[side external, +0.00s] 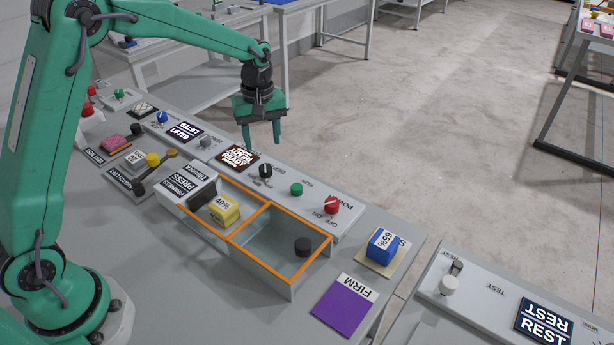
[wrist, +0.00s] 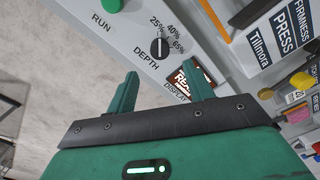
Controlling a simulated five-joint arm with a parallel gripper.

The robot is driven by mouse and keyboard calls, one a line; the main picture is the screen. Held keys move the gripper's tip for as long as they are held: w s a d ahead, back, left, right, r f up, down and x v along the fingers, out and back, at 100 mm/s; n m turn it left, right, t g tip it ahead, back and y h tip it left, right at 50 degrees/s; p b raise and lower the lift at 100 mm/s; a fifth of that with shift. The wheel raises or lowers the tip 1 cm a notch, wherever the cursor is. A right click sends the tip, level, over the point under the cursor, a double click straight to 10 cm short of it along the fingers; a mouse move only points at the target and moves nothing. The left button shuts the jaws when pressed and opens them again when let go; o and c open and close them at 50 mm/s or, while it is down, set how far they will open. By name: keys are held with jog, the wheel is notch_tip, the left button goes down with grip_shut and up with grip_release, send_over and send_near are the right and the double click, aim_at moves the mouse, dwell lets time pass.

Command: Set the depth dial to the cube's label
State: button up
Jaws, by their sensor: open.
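The depth dial (side external: 265,171) is a black knob on the grey control panel. In the wrist view the dial (wrist: 159,47) has 25%, 40% and 65% marks; its exact setting is hard to tell. My gripper (side external: 262,141) is open and empty above the panel's far edge, apart from the dial. In the wrist view the dial shows just beyond my fingertips (wrist: 160,74). A yellow cube (side external: 224,211) labelled 40% sits in the orange-rimmed tray's left compartment. A blue cube (side external: 381,246) labelled 65% sits on a tan pad.
A lit display (side external: 237,158), a green run button (side external: 296,189) and a red power knob (side external: 332,206) flank the dial. A purple FIRM patch (side external: 344,305) lies in front. Space above the panel is clear.

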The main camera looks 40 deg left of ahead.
aim_at(265, 167)
jog(key=shift+f, duration=0.1)
jog(key=shift+f, duration=3.8)
jog(key=shift+c, duration=0.4)
jog(key=c, duration=0.9)
